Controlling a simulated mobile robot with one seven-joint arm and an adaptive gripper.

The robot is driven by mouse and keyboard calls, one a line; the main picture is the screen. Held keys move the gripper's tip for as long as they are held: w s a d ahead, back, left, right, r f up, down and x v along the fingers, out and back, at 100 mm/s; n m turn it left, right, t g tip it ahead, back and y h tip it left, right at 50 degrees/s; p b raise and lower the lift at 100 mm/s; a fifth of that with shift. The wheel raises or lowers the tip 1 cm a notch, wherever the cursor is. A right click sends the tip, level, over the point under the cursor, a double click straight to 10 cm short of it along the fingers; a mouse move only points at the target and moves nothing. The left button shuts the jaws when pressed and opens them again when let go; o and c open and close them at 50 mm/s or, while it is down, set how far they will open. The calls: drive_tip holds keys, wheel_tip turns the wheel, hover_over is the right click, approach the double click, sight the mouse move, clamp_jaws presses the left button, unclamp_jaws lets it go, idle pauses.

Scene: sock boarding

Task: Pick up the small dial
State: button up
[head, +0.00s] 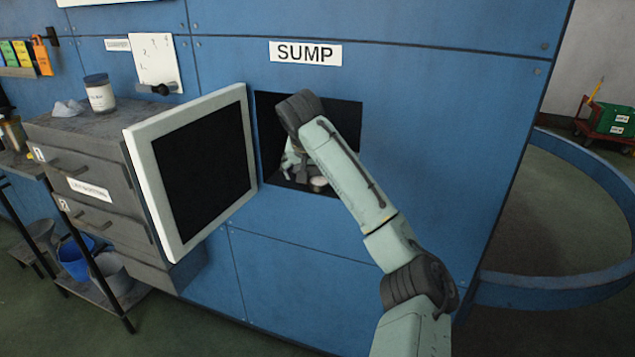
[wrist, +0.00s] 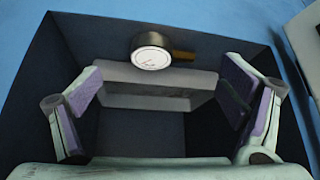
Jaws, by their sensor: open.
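The small dial (wrist: 152,55) is a round gauge with a white face, a dark rim and a brass stem pointing right. In the wrist view it lies near the upper edge of a dark square recess (wrist: 60,60), beyond my fingertips. In the head view a small pale round shape (head: 319,182), likely the dial, shows low in the opening beside my gripper. My gripper (wrist: 163,88) is open and empty, with its purple-padded fingers spread wide. The dial is not between the pads. My arm partly hides the opening in the head view.
The opening sits in a blue wall under a SUMP sign (head: 305,53). A white-framed hatch door (head: 187,170) stands open at its left. Grey drawers (head: 80,150) with a jar (head: 100,93) stand farther left. The recess walls are close around my fingers.

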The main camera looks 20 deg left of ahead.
sight(314, 180)
drive_tip(key=x, duration=0.1)
drive_tip(key=p+x, duration=0.1)
drive_tip(key=x, duration=0.2)
drive_tip(key=shift+w+a+f, duration=0.25)
drive_tip(key=shift+w+a, duration=0.05)
drive_tip(key=shift+a, duration=0.05)
drive_tip(key=shift+c, duration=0.6)
